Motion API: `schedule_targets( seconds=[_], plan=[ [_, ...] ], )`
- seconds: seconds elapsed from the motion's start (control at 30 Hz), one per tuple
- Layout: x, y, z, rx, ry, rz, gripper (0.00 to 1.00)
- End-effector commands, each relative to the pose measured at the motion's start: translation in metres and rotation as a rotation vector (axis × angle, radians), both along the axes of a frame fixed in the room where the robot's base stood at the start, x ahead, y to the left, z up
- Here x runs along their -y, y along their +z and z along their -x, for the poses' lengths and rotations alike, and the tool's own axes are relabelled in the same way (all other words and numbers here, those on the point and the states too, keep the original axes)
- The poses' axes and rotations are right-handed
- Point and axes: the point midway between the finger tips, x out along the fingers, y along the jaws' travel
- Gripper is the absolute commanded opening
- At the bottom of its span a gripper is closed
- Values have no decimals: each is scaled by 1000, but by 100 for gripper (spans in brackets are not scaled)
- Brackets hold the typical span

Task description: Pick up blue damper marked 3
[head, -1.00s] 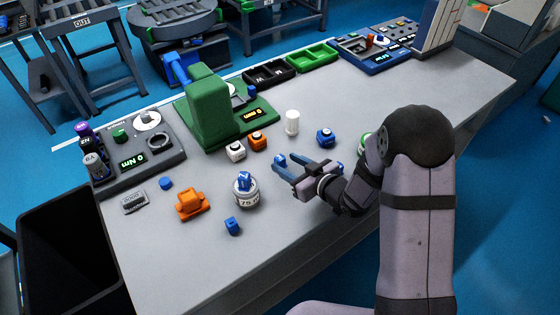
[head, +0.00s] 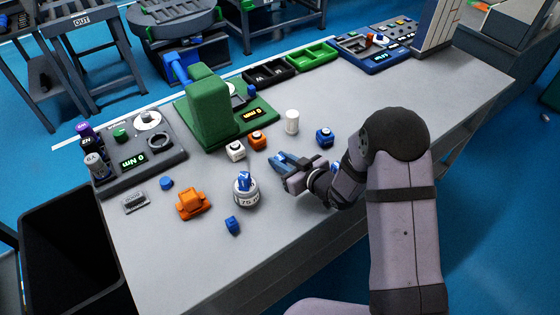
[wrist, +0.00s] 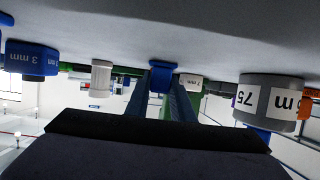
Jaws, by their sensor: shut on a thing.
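My gripper (head: 281,160) is low over the table's middle, its blue fingers closed around a small blue damper. The damper shows between the fingertips in the wrist view (wrist: 162,74), where the picture is upside down. Its marking cannot be read, and the fingers mostly hide it in the head view. It appears at or very near the table surface. Another blue block (head: 324,138) stands behind and right of my gripper; it reads "3 mm" in the wrist view (wrist: 32,58).
A white cylinder (head: 292,122), a white block (head: 235,151) and an orange block (head: 257,140) stand close behind. A grey cylinder labelled 75 (head: 246,196) with a blue top is to the left. A blue piece (head: 232,225) lies nearer the front.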

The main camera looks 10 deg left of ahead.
Motion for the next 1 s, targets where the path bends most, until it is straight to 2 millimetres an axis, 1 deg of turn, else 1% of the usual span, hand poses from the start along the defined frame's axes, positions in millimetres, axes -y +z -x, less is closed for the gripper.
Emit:
schedule_targets(
  seconds=[0.27,0.43,0.53,0.8,1.0],
  plan=[
    [0,5,0,1,0,0,0],
    [0,17,0,3,0,-2,0],
    [0,29,0,4,0,0,0],
    [0,71,-1,6,0,-2,0],
    [0,92,0,3,1,0,0]
  ],
)
